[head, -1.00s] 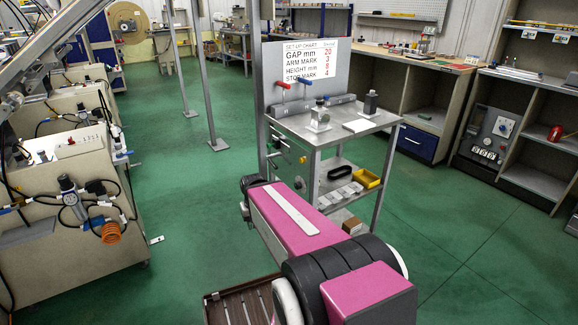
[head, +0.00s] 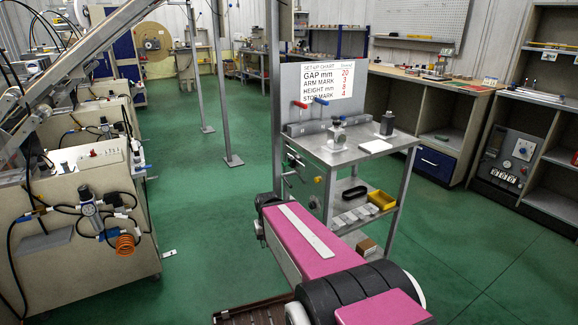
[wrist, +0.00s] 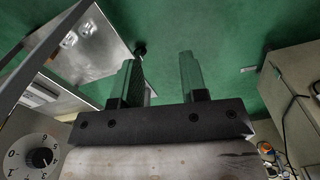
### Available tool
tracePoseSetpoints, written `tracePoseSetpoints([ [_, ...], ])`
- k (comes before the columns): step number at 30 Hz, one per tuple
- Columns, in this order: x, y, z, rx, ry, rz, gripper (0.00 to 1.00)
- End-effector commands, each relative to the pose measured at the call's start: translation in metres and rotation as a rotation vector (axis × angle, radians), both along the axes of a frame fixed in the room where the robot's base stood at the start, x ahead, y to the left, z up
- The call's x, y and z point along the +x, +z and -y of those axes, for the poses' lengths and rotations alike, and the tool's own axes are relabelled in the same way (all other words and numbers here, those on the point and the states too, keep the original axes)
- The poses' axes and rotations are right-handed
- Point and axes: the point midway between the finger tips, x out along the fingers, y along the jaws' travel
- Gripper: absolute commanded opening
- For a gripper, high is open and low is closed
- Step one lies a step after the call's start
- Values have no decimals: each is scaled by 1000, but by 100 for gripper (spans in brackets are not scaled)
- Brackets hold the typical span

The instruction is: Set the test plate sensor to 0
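In the wrist view a white dial face (wrist: 16,166) with numbers and a black knob (wrist: 40,158) shows at the lower left, close to the camera. Its 0 is on the left side. The knob's white mark looks to face away from the 0, but it is too small to read. My gripper (wrist: 157,58) is open and empty, its two fingers apart over the green floor, with the dial off to their left and behind the tips. In the head view my pink arm reaches toward the steel cart (head: 340,158); its gripper is hidden there.
The cart carries a set-up chart (head: 322,80), red and blue levers and a yellow bin (head: 381,200). A machine with hoses (head: 75,215) stands at left. A dial panel (head: 508,158) is at the right wall. Green floor is open between them.

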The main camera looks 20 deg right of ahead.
Motion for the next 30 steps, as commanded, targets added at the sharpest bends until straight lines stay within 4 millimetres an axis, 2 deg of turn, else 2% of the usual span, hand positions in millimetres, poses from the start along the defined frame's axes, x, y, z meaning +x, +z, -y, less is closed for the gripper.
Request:
tracePoseSetpoints([
  [5, 0, 0, 0, 0, 0, 0, 40],
  [6, 0, 0, 0, -1, 1, 0, 48],
  [8, 1, 0, 1, -8, 11, -1, 48],
  [14, 22, 0, 14, -147, 195, -29, 48],
  [19, 56, 11, 36, -391, 503, -116, 48],
  [23, 89, 30, 52, -602, 749, -231, 48],
  [26, 116, 51, 59, -768, 925, -353, 48],
  [30, 155, 89, 61, -989, 1130, -564, 48],
])
